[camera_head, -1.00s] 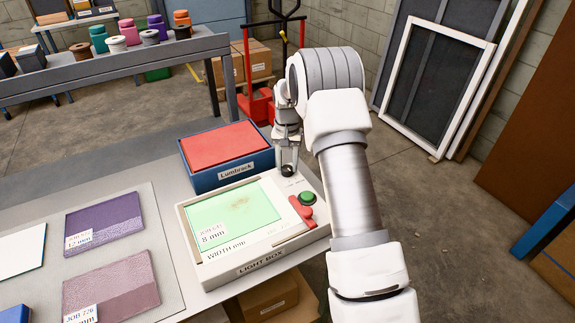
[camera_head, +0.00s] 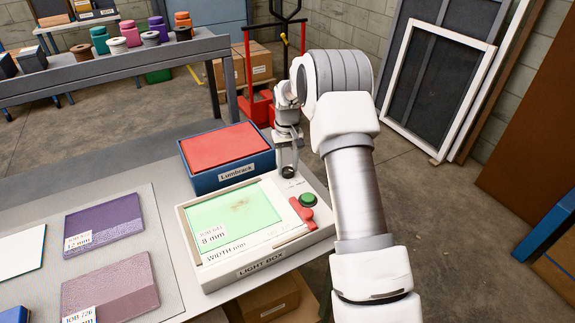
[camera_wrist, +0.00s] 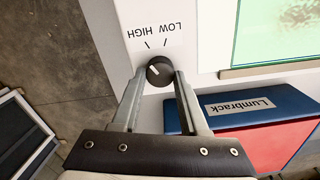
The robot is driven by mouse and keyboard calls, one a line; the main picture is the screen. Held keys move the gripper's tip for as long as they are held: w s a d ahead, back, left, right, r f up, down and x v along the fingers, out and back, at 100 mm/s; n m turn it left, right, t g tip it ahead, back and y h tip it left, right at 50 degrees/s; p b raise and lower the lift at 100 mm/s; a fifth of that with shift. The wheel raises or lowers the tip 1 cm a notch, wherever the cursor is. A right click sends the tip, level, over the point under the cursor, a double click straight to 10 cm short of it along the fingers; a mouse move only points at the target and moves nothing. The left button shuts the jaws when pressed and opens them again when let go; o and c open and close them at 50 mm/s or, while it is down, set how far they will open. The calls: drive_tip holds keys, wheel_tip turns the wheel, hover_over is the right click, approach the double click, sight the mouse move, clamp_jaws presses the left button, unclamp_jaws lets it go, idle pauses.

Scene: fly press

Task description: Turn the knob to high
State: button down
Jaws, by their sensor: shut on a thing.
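The small dark round knob (camera_wrist: 159,71) sits on the white panel of the light box (camera_wrist: 205,38) in the wrist view. The words HIGH and LOW are printed upside down beyond it, HIGH to the left and LOW to the right, each with a tick line. The knob's white mark points up and left, toward the HIGH side. My gripper (camera_wrist: 158,78) is shut on the knob, with one finger on each side.
The blue Lumbrack box (camera_head: 228,177) with a red top stands close beside my gripper. A green button (camera_head: 308,200) and a red lever (camera_head: 303,210) are on the light box's right side. Purple and mauve sheets lie to the left.

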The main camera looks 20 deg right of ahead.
sight(287, 169)
drive_tip(key=shift+c, duration=2.2)
unclamp_jaws()
wheel_tip(287, 169, up, 18)
drive_tip(key=shift+f+p, duration=0.25)
drive_tip(key=shift+p, duration=0.1)
